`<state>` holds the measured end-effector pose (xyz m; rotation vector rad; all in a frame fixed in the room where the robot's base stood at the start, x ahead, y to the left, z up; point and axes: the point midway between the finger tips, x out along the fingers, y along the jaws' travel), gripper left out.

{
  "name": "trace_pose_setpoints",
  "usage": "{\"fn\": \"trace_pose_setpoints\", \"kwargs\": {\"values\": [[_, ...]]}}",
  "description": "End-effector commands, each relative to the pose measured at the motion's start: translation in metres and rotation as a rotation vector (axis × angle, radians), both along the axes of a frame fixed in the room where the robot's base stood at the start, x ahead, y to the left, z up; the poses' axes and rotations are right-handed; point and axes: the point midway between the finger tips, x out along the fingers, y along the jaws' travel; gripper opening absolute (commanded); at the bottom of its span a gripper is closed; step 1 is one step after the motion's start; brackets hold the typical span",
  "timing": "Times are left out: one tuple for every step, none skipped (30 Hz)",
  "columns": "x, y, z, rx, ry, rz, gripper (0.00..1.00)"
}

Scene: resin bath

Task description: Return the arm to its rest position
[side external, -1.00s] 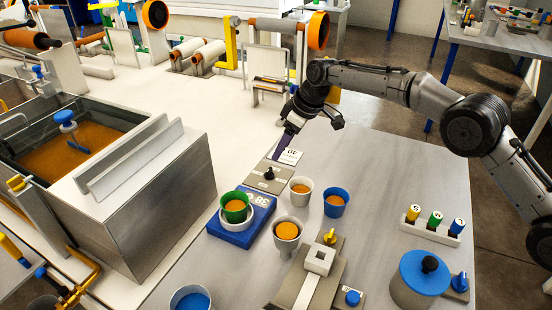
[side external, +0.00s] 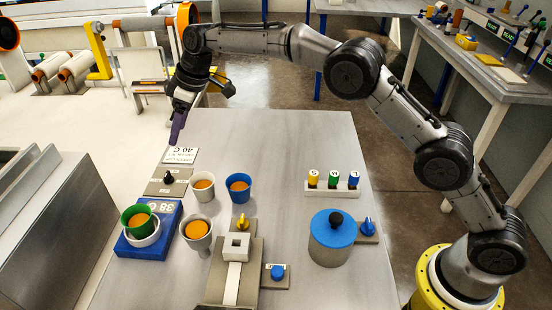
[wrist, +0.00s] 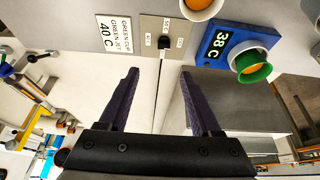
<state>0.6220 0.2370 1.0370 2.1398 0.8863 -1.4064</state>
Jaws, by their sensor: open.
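My gripper (side external: 174,140) hangs at the end of my arm at the far left edge of the table, beside the 40 C card (side external: 186,155). Its dark purple fingers point down. In the wrist view the two fingers (wrist: 160,76) stand well apart with nothing between them. My arm stretches out from its yellow base at the right, over the back of the table.
A blue 38 C block (side external: 128,250) holds a green cup (side external: 136,213) with orange liquid. Close by stand a white cup (side external: 201,198), a blue cup (side external: 229,193) and a grey cup (side external: 186,240). A blue-lidded pot (side external: 320,226) stands right. The table's back middle is clear.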

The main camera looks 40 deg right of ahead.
Motion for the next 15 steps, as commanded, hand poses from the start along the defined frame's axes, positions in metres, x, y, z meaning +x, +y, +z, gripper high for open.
{"fn": "trace_pose_setpoints", "kwargs": {"values": [[0.002, -0.005, 0.022, 0.011, -0.033, -0.008, 0.65], [0.002, -0.009, 0.036, 0.016, -0.053, -0.014, 0.65], [0.0, -0.016, 0.057, 0.024, -0.08, -0.023, 0.65], [-0.003, -0.023, 0.074, 0.029, -0.098, -0.032, 0.65], [-0.008, -0.031, 0.091, 0.032, -0.116, -0.041, 0.65], [-0.017, -0.041, 0.11, 0.034, -0.134, -0.052, 0.65], [-0.024, -0.049, 0.125, 0.035, -0.147, -0.062, 0.65], [-0.032, -0.057, 0.137, 0.035, -0.159, -0.071, 0.65], [-0.043, -0.067, 0.153, 0.035, -0.172, -0.084, 0.65], [-0.052, -0.075, 0.163, 0.035, -0.181, -0.096, 0.65], [-0.062, -0.083, 0.173, 0.035, -0.189, -0.109, 0.65], [-0.075, -0.093, 0.185, 0.035, -0.199, -0.126, 0.65], [-0.086, -0.1, 0.193, 0.036, -0.205, -0.14, 0.65], [-0.097, -0.107, 0.2, 0.035, -0.211, -0.154, 0.65], [-0.111, -0.117, 0.209, 0.035, -0.219, -0.173, 0.65]]}}
